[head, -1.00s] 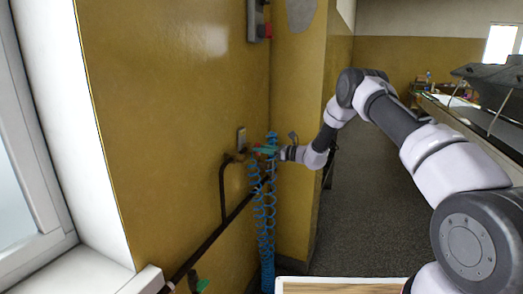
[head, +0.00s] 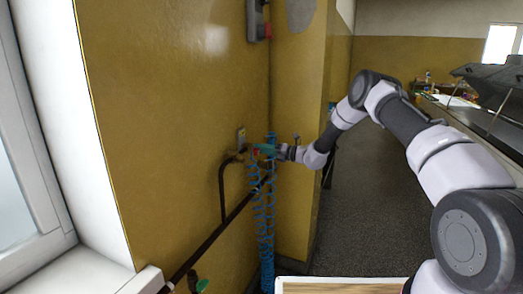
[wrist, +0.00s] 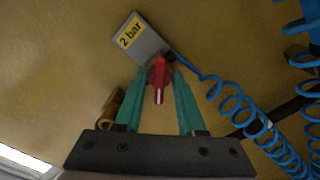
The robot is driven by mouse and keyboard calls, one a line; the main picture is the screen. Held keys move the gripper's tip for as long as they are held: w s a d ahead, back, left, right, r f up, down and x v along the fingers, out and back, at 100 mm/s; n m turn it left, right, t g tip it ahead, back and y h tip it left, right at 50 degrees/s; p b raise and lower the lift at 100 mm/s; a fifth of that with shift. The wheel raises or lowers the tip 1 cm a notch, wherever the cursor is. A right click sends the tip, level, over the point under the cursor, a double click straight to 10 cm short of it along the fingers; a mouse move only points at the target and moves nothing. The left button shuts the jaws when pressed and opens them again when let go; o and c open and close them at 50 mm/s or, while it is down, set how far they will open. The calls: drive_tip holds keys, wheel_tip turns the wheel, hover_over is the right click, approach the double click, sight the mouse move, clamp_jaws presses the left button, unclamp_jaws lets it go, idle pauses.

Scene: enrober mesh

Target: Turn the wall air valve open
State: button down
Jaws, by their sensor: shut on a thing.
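The wall air valve has a red handle (wrist: 159,78) with a white stripe, seen in the wrist view just below a grey plate with a yellow "2 bar" label (wrist: 131,31). The stripe points down toward my gripper's palm. My gripper (wrist: 160,76) has green fingers, one on each side of the red handle, and is shut on it. The valve body is mostly hidden.
A blue coiled hose (head: 264,215) hangs beside the valve, close to my gripper. A dark pipe (head: 222,228) runs along the yellow wall. A wall corner juts out behind my wrist. A grey-red switch box (head: 257,18) is higher up. Open floor (head: 365,200) lies to the right.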

drive_tip(key=shift+d+f+m, duration=0.1)
drive_tip(key=shift+f+m, duration=0.05)
drive_tip(key=shift+m, duration=1.8)
drive_tip(key=shift+f+m, duration=0.15)
drive_tip(key=shift+m, duration=1.8)
drive_tip(key=c, duration=0.9)
unclamp_jaws()
drive_tip(key=v, duration=1)
drive_tip(key=shift+s+d+r, duration=0.1)
drive_tip(key=shift+d, duration=0.25)
